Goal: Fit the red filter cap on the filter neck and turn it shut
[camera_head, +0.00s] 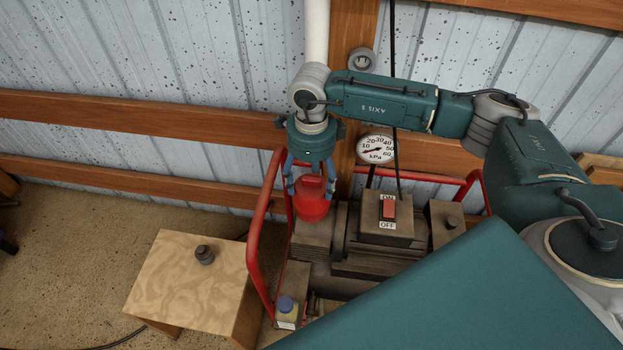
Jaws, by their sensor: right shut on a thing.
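The red filter cap (312,207) is above the left part of the pump unit, on the right side of the wooden stool. My right gripper (311,187) points down from the end of my right arm. Its blue-grey fingers are shut on the cap's raised red grip, one on each side. The filter neck is hidden under or behind the cap. I cannot tell whether the cap touches the neck or is held just above it. My left gripper is not in view.
The pump unit has a red tube frame (258,240), an ON/OFF switch box (387,219) and a kPa gauge (375,149). A plywood stool (180,283) with a small dark fitting (204,254) stands left. Wooden rails line the wall.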

